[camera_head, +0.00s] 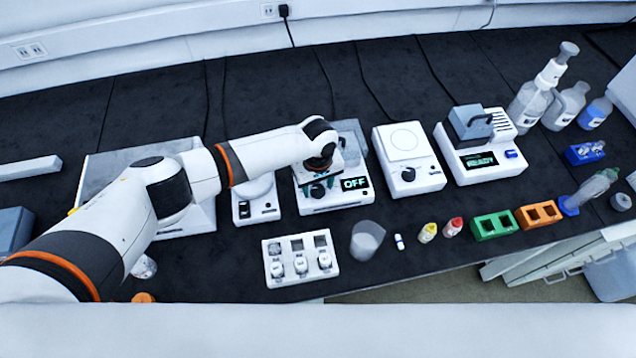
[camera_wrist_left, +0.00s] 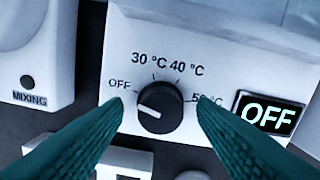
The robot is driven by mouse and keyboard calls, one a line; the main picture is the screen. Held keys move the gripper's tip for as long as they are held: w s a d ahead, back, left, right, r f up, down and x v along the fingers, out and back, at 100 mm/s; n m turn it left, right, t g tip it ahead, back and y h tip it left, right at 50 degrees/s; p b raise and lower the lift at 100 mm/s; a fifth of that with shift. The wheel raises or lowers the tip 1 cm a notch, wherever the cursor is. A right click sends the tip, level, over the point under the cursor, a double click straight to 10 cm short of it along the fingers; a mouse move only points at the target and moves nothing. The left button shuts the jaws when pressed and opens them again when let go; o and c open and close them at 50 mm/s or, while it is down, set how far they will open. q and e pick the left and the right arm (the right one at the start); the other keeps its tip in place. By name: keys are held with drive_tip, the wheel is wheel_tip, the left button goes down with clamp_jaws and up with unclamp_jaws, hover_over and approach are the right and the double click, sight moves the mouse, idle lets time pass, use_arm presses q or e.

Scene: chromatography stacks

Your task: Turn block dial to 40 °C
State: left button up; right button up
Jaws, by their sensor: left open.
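The block dial (camera_wrist_left: 160,107) is a black round knob on the white front of the block heater (camera_head: 335,203). In the wrist view gaps show between the fingertips and the knob. In the head view the gripper and wrist cover part of the heater.
A white device with a knob (camera_head: 408,175) stands right of the heater, and one marked MIXING (camera_wrist_left: 30,99) stands left. A white vial rack (camera_head: 299,283) and a beaker (camera_head: 366,240) stand in front. Green (camera_head: 494,226) and orange (camera_head: 539,214) racks lie farther right.

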drive_tip(key=shift+s, duration=0.15)
use_arm(q)
drive_tip(key=c, duration=1)
use_arm(e)
drive_tip(key=shift+s+d, duration=0.1)
drive_tip(key=shift+s, duration=0.1)
use_arm(q)
drive_tip(key=shift+o, duration=0.2)
drive_tip(key=shift+m, duration=0.4)
use_arm(e)
drive_tip(key=shift+r, duration=0.1)
use_arm(q)
drive_tip(key=m+p, duration=0.1)
drive_tip(key=m, duration=0.2)
drive_tip(key=shift+m, duration=0.4)
drive_tip(key=m, duration=0.5)
drive_tip(key=shift+m, duration=0.3)
drive_tip(key=m, duration=0.4)
drive_tip(key=shift+m+p, duration=0.3)
drive_tip(key=shift+p, duration=0.05)
drive_tip(key=m, duration=0.4)
drive_tip(key=shift+m, duration=0.4)
use_arm(e)
drive_tip(key=shift+r, duration=0.7)
use_arm(q)
drive_tip(key=shift+m, duration=0.3)
